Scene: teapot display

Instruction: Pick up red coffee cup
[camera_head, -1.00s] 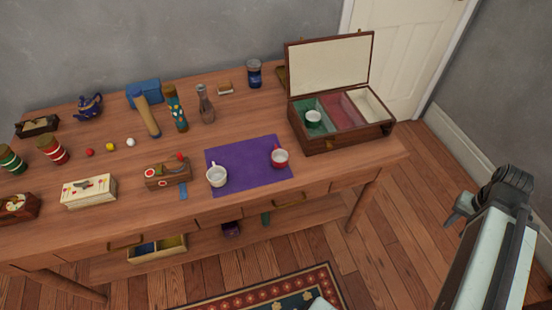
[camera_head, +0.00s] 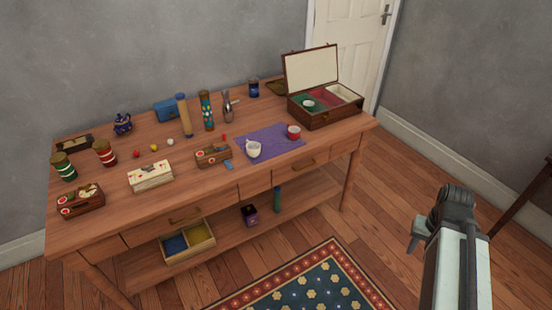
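The red cup (camera_head: 294,132) stands upright near the right end of a purple mat (camera_head: 271,146) on the wooden table. My gripper (camera_head: 416,232) is at the lower right, out over the floor, well to the right of the table and away from both cups. Its fingers are seen from behind the arm, so I cannot tell whether they are open. Nothing shows in it.
An open wooden box (camera_head: 345,112) with a small cup (camera_head: 308,104) inside stands behind and right of the red cup. A brown block (camera_head: 213,156) and several jars lie to the left. The floor and patterned rug (camera_head: 300,285) before the table are clear.

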